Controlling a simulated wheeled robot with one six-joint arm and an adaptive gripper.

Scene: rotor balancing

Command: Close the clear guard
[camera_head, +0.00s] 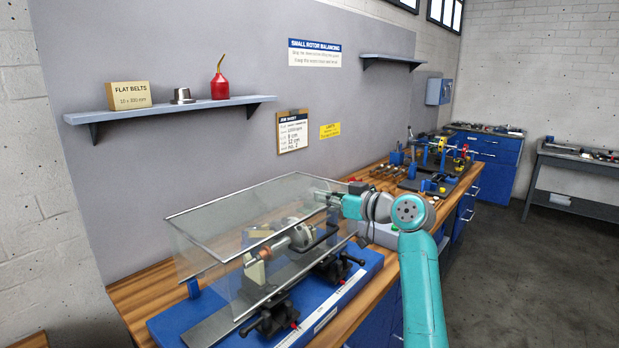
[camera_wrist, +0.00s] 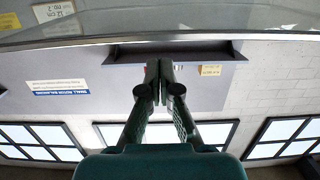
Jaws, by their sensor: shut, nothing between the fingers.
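The clear guard (camera_head: 200,243) is a transparent box with grey metal edges. In the head view it stands over the rotor (camera_head: 300,236) and the balancing machine on its blue base (camera_head: 365,277); I cannot tell whether its lower edge is fully seated. My gripper (camera_head: 320,196) is at the guard's far right end, partly blurred by the clear panel. In the wrist view my gripper (camera_wrist: 160,66) is shut and empty. A metal edge of the guard (camera_wrist: 60,42) crosses the picture close to the fingertips; I cannot tell whether they touch.
A wall shelf (camera_head: 170,108) holds a box, a metal part and a red oil can (camera_head: 220,84). A job sheet (camera_head: 292,132) hangs behind the guard. The floor (camera_head: 520,270) is clear.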

